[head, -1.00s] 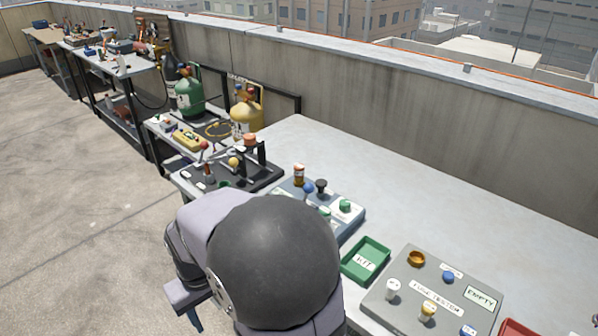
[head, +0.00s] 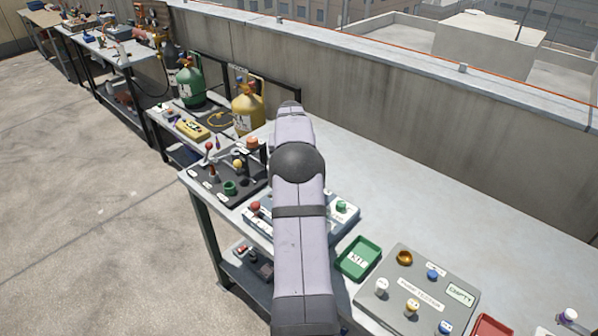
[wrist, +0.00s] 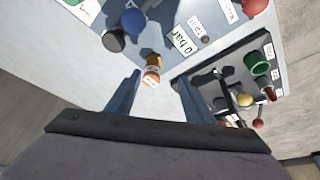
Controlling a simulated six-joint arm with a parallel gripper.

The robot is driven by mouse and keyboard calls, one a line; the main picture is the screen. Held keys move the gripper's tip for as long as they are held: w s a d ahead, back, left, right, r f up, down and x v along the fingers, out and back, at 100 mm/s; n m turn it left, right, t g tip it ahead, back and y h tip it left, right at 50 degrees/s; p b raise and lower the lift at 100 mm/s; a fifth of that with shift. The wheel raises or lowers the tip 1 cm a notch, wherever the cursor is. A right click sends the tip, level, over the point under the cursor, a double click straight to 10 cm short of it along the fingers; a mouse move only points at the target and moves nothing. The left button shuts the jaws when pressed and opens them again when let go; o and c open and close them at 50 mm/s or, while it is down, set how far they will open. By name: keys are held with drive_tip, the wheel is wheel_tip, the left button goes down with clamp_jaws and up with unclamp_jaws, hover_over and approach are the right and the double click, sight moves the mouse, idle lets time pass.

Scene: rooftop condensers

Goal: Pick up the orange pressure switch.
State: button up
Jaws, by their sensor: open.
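A small upright cylinder with an orange body, a brass-coloured part and a pale label, which looks like the orange pressure switch (wrist: 152,73), shows in the wrist view. It stands on the bare grey table beside the blue-grey panel. My gripper (wrist: 159,77) is open, its two blue-grey fingers spread left and right of the switch in the picture. Nothing is held; I cannot tell how far the fingertips are above it. In the head view my arm hides the switch and the gripper.
The blue-grey panel (wrist: 160,40) with knobs and a "0 bar" label lies close by. A black board (head: 212,190) with a green cup (head: 230,187) and levers is on the other side. A green tray (head: 371,272) and grey panel (head: 440,281) lie nearer. The table's back right is clear.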

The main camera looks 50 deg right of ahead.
drive_tip(key=shift+w+d+f+p, duration=0.1)
drive_tip(key=shift+d+f+p, duration=0.5)
drive_tip(key=shift+d+f, duration=0.35)
drive_tip(key=shift+d+p+x, duration=0.2)
drive_tip(key=shift+p+x, duration=1.4)
drive_tip(key=shift+x, duration=0.95)
drive_tip(key=shift+r, duration=0.1)
clamp_jaws()
wheel_tip(320, 180, up, 10)
drive_tip(key=b, duration=0.3)
